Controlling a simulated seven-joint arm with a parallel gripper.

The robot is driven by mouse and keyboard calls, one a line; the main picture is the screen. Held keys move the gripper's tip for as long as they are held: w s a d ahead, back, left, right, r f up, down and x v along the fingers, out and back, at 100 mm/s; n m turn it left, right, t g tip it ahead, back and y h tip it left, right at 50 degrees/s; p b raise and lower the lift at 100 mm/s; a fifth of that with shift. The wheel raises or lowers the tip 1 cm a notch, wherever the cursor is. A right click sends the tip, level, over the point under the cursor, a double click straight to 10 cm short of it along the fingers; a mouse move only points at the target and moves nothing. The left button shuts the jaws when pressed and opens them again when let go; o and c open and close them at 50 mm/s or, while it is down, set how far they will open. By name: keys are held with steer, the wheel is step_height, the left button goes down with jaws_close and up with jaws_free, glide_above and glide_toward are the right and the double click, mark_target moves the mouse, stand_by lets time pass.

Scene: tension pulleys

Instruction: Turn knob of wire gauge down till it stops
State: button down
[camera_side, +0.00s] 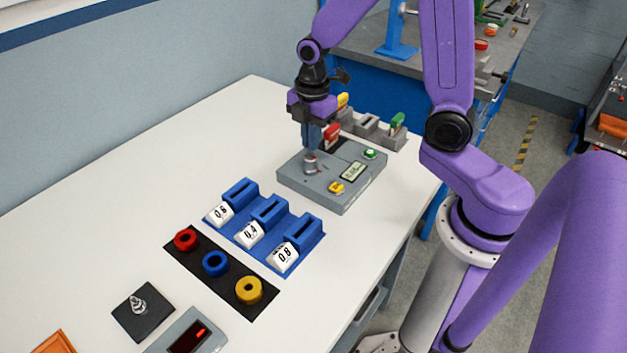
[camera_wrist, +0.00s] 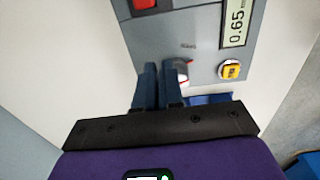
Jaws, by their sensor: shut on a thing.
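The wire gauge (camera_side: 345,203) is a grey box near the far right part of the white table. Its small knob (camera_side: 310,168) is on the left part of the top; in the wrist view the knob (camera_wrist: 183,72) shows partly, whitish with a red mark. My gripper (camera_side: 311,153) points down from above and is shut on the knob. In the wrist view my gripper's blue fingers (camera_wrist: 158,80) hide part of the knob. The gauge's display (camera_side: 354,172) also shows in the wrist view (camera_wrist: 236,25), reading 0.65.
Blue holders (camera_side: 270,210) with numbered labels and a black strip (camera_side: 222,272) of coloured rings lie in front. The left table area is clear.

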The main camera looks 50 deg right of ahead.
steer(key=shift+s+f+g, duration=0.15)
steer(key=shift+s+f, duration=0.15)
steer(key=shift+s, duration=0.4)
steer(key=shift+s+f+g, duration=0.15)
steer(key=shift+s+f, duration=0.15)
steer(key=shift+s, duration=0.65)
steer(key=shift+s+a, duration=0.1)
steer(key=shift+s, duration=0.05)
steer(key=shift+d, duration=0.35)
steer(key=shift+r, duration=0.15)
steer(key=shift+w+d+r, duration=0.1)
steer(key=shift+w+r, duration=0.05)
steer(key=shift+r, duration=1.35)
steer(key=shift+w+r, duration=0.15)
steer(key=shift+r, duration=1.3)
